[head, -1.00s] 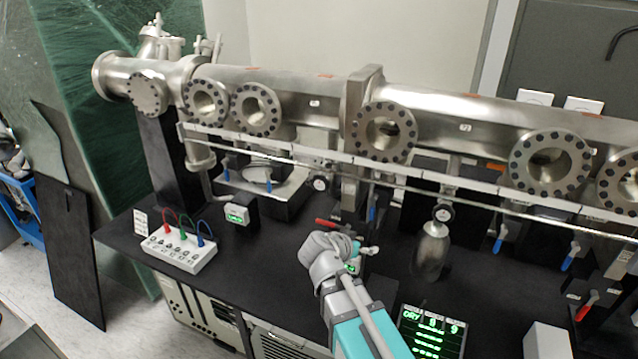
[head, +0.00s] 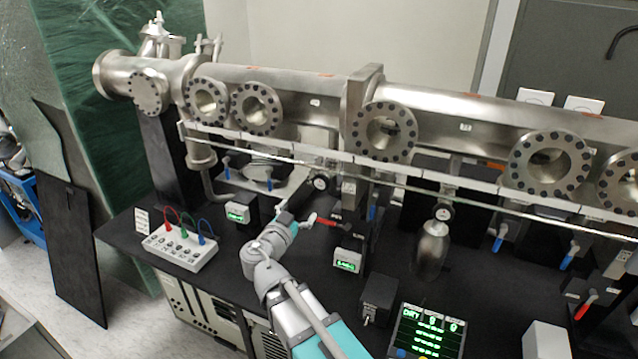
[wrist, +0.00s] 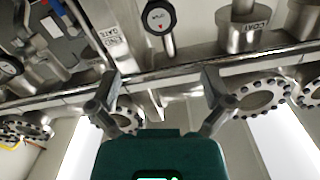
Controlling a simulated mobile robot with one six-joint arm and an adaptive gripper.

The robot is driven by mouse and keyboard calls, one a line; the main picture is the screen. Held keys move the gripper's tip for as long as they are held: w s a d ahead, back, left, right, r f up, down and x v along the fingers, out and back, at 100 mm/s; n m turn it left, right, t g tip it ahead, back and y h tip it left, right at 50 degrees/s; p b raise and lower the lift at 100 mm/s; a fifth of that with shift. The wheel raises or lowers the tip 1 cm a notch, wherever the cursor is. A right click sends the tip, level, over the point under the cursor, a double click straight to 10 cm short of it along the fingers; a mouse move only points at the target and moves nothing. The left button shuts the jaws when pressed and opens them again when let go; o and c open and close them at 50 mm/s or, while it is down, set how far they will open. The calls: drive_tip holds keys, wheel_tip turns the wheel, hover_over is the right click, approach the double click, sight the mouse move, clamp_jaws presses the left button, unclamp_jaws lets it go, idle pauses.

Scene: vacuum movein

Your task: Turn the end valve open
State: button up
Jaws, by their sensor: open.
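Several small valves with blue or red lever handles sit below the long steel tube. I cannot tell from the labels which is the end valve. One red lever (head: 326,223) lies roughly level near the middle of the bench. Another red lever (head: 586,305) is tilted at the far right. Blue levers (head: 498,238) hang below the rail. My gripper (wrist: 161,74) is open and empty in the wrist view, its two grey fingers spread below a steel rail. In the head view my gripper (head: 297,212) is just left of the middle red lever, with its fingertips hard to make out.
The steel tube (head: 300,85) with round bolted flanges runs across above. A control box (head: 180,252) with coloured cables stands at left. A green-text display (head: 425,330), a small readout (head: 347,262) and a steel cylinder (head: 432,250) crowd the bench. A dial gauge (wrist: 159,17) shows in the wrist view.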

sight(319, 184)
drive_tip(key=shift+w, duration=0.15)
drive_tip(key=x, duration=1.3)
drive_tip(key=shift+w+d, duration=0.15)
drive_tip(key=shift+w, duration=0.1)
drive_tip(key=c, duration=1)
